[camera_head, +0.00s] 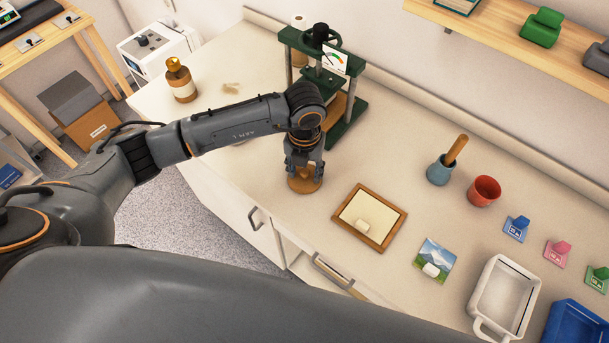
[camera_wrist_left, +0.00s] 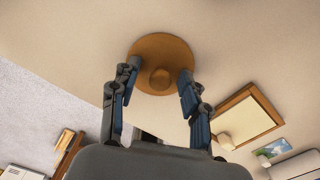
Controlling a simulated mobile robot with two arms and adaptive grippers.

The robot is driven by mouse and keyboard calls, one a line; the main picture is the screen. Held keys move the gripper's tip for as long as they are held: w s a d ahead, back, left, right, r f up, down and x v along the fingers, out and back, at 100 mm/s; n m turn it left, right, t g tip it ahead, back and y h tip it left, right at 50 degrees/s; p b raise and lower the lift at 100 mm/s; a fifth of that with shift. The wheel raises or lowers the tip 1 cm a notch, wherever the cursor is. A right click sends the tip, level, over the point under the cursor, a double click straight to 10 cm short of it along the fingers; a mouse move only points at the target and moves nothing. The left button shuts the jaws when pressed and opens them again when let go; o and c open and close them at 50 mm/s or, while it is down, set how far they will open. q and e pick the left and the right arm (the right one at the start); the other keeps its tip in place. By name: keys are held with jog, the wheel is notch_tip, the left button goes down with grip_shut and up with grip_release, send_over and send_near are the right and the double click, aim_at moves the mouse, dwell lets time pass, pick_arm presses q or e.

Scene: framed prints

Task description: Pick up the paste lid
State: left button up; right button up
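The paste lid, a round orange-brown disc (camera_head: 304,185) with a small central knob, is on the pale counter near its front edge. It also shows in the left wrist view (camera_wrist_left: 160,50), with its knob facing the camera. My left gripper (camera_head: 304,172) points down over it in the head view. In the left wrist view the gripper (camera_wrist_left: 159,72) is open, with one finger on either side of the knob and the tips over the disc's sides. I cannot tell whether the fingers touch the lid. The gripper hides part of the lid in the head view. My right gripper is not in view.
A green press (camera_head: 345,125) stands close behind my left gripper. A wood-framed panel (camera_head: 360,222) lies to the right, with a landscape print (camera_head: 440,258) beyond. A mortar (camera_head: 440,172), red cup (camera_head: 484,190) and white tray (camera_head: 505,298) stand further right. An amber bottle (camera_head: 181,82) is at left.

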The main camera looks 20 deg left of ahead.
pick_arm(q)
jog(key=shift+s+f, duration=0.2)
grip_shut()
jog(key=shift+f, duration=0.1)
